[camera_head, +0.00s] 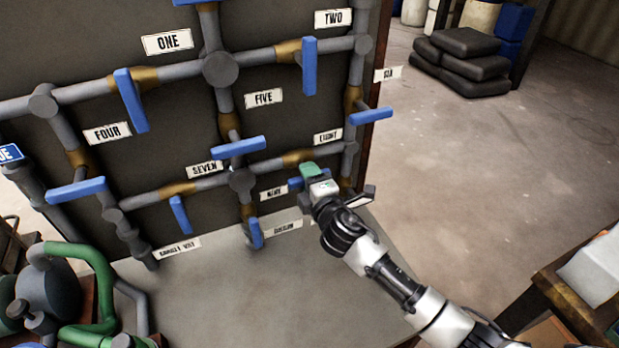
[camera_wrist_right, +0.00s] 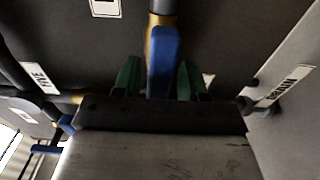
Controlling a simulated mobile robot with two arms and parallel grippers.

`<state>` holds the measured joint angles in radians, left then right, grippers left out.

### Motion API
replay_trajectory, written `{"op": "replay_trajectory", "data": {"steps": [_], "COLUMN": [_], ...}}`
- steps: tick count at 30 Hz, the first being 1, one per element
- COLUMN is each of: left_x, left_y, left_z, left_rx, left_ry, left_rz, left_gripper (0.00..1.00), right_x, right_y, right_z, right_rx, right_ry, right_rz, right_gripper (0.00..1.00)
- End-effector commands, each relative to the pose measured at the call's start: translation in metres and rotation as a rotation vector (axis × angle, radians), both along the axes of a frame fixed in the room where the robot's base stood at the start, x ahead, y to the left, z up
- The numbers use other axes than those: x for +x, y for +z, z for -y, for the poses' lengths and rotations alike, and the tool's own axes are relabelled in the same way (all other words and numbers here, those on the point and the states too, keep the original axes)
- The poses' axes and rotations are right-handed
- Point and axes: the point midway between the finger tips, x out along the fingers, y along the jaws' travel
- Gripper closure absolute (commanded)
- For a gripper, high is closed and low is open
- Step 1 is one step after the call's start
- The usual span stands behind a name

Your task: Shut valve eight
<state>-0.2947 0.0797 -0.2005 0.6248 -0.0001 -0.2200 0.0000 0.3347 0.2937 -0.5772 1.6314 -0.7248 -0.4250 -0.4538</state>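Valve eight's label (camera_head: 328,136) is on the dark panel, above a horizontal pipe with a brass section (camera_head: 297,157). My right gripper (camera_head: 309,174) is just below that brass section and hides much of the blue handle (camera_head: 294,183) there. In the right wrist view the blue handle (camera_wrist_right: 163,60) stands between the green fingers of my right gripper (camera_wrist_right: 159,82), which look open with narrow gaps beside it. The handle looks roughly in line with the brass section (camera_wrist_right: 153,38) behind it. Its near end is hidden by the gripper body. My left gripper is not in view.
Other blue handles stand close by: valve five's (camera_head: 238,146) up and left, one below the centre pipe (camera_head: 256,232), and valve six's (camera_head: 370,117) up and right. A wooden table (camera_head: 566,300) stands at lower right.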

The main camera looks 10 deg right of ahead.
Motion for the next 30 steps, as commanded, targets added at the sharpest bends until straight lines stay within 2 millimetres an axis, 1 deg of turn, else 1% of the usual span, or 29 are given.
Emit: {"op": "replay_trajectory", "data": {"steps": [1,6,8,14,20,26,30], "left_x": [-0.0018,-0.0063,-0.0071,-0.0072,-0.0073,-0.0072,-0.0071], "left_y": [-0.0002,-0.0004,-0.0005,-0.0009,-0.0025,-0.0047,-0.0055], "left_z": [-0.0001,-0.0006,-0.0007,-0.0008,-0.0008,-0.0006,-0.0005], "left_rx": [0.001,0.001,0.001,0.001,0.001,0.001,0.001], "left_ry": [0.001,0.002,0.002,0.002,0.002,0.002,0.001], "left_rz": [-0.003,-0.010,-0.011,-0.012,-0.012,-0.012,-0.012], "left_gripper": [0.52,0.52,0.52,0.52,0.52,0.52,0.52], "right_x": [-0.0001,-0.0002,-0.0003,-0.0002,-0.0003,-0.0005,-0.0004], "right_y": [-0.0001,-0.0001,-0.0002,-0.0005,-0.0010,-0.0013,-0.0008], "right_z": [0.0001,0.0002,0.0003,0.0004,0.0003,0.0002,0.0000], "right_rx": [0.000,0.000,0.000,0.012,0.079,0.219,0.343], "right_ry": [0.000,0.000,-0.001,-0.001,-0.002,-0.002,-0.002], "right_rz": [0.000,0.000,0.000,-0.003,-0.017,-0.044,-0.067], "right_gripper": [0.66,0.92,1.00,1.00,1.00,1.00,1.00]}}
